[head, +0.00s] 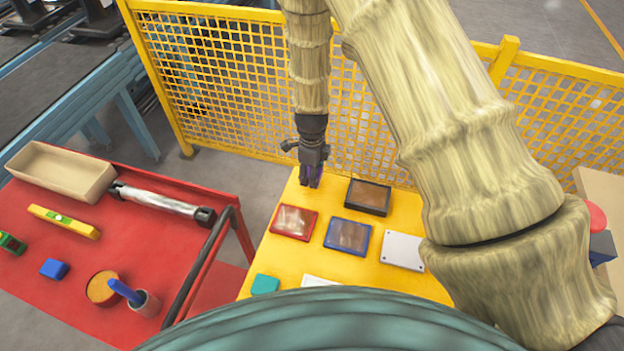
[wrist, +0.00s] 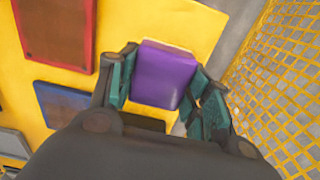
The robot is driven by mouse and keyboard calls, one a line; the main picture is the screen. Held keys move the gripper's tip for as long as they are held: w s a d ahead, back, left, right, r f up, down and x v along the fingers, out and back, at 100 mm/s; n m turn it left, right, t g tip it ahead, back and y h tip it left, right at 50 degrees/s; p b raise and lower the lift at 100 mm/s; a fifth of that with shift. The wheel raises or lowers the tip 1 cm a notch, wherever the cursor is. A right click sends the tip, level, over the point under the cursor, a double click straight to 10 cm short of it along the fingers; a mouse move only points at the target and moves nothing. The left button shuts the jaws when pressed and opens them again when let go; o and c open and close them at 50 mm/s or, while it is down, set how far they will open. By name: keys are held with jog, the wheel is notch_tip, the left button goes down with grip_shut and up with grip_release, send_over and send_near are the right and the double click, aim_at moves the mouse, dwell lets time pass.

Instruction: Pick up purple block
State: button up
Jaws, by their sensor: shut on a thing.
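The purple block (wrist: 163,76) sits between the two fingers of my gripper (wrist: 160,88) in the wrist view, with a finger against each side. My gripper is shut on it.
Red-framed (head: 294,222), blue-framed (head: 348,236) and dark (head: 367,197) trays lie near my gripper, with a white plate (head: 402,250) and a teal block (head: 265,284). A yellow mesh fence (head: 220,80) stands behind. A red cart (head: 60,295) with tools is at left.

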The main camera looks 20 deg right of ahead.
jog(key=s+b, duration=0.1)
jog(key=s, duration=0.4)
jog(key=s+r+b, duration=0.1)
jog(key=s+b, duration=0.1)
jog(key=s, duration=0.3)
jog(key=s+b, duration=0.1)
jog(key=s, duration=0.5)
jog(key=shift+a+r+b, duration=0.15)
jog(key=shift+a+b, duration=0.1)
jog(key=shift+b, duration=0.1)
jog(key=o, duration=0.6)
jog(key=c, duration=0.3)
